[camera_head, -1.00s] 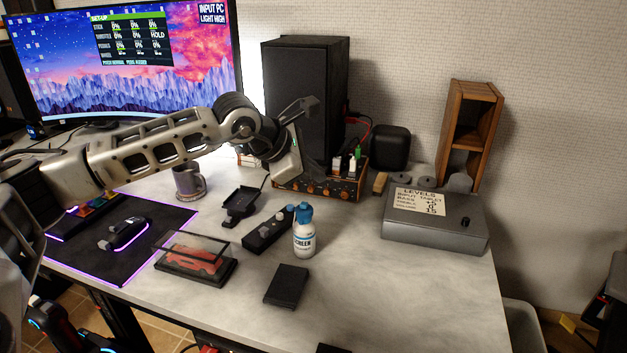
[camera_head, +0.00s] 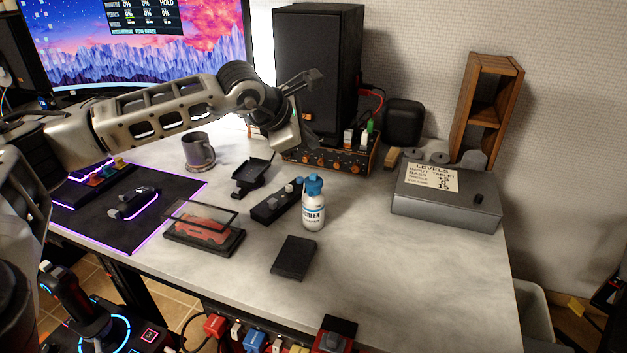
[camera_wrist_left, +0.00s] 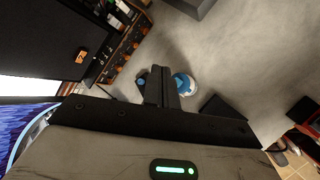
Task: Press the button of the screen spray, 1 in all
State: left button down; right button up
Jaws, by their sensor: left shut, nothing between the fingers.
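The screen spray (camera_head: 313,208) is a small white bottle with a blue top, standing upright on the grey desk. My left gripper (camera_head: 309,139) is in the air above and behind the bottle, apart from it, with its dark fingers pointing down. In the left wrist view the shut fingers (camera_wrist_left: 160,78) have nothing between them, and the blue top of the spray (camera_wrist_left: 182,82) shows just to their right, partly hidden by them. My right gripper is in neither view.
A black controller box (camera_head: 275,207) lies close left of the bottle, with a phone cradle (camera_head: 252,178) behind it. A red model car case (camera_head: 203,232) is further left. A dark flat box (camera_head: 294,258) lies in front.

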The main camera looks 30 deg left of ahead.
aim_at(309, 182)
pick_arm(q)
notch_tip(309, 182, down, 4)
jog(key=shift+r+b, duration=0.1)
jog(key=shift+b, duration=1.1)
jog(key=shift+f+b, duration=0.35)
jog(key=shift+f, duration=0.1)
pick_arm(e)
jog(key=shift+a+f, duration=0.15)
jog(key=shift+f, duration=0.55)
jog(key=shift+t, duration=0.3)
pick_arm(q)
jog(key=shift+f+b, duration=0.45)
jog(key=shift+b, duration=0.2)
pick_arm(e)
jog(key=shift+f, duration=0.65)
pick_arm(q)
jog(key=shift+f+b, duration=0.4)
jog(key=shift+b, duration=0.1)
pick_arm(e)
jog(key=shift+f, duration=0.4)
pick_arm(q)
jog(key=shift+r+p, duration=0.4)
jog(key=shift+r, duration=0.4)
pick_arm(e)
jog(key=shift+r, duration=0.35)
